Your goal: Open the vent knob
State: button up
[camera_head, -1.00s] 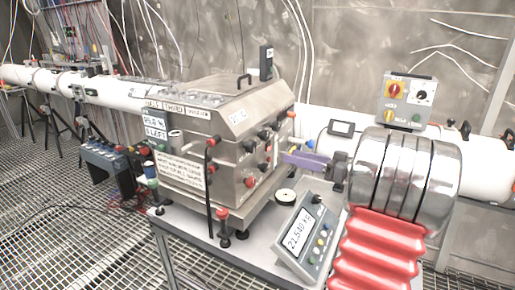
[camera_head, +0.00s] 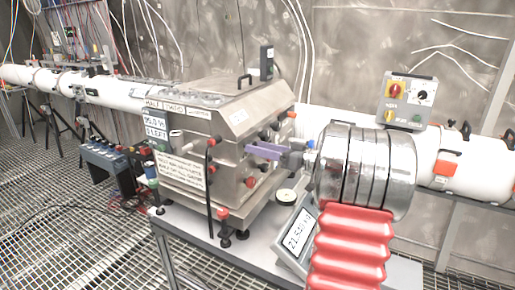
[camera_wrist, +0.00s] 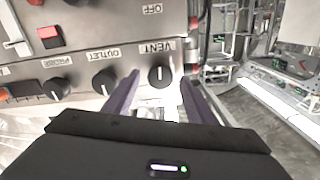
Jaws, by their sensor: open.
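The vent knob (camera_wrist: 160,76) is a round black knob with a white mark that runs up and down in the wrist view. It sits on the panel of the steel box (camera_head: 190,150), below an upside-down VENT label (camera_wrist: 155,47). My gripper (camera_wrist: 160,80) is open, its two purple fingers apart on the left and right of the knob, with nothing held. Whether the fingers touch the knob cannot be told. In the head view my gripper (camera_head: 263,151) is at the box's right face, and the vent knob cannot be made out there.
The outlet knob (camera_wrist: 104,80) and another black knob (camera_wrist: 57,88) are left of the vent knob in the wrist view. A digital scale display (camera_head: 298,230) and a small round gauge (camera_head: 286,196) stand on the table. A control box (camera_head: 407,100) is at the back right.

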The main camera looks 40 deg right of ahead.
jog(key=shift+w+a, duration=0.25)
jog(key=shift+w, duration=0.45)
jog(key=shift+c, duration=0.4)
jog(key=c, duration=1)
jog(key=shift+o, duration=0.2)
jog(key=shift+m, duration=0.3)
jog(key=shift+d+m, duration=0.1)
jog(key=shift+m, duration=1.2)
jog(key=o, duration=1)
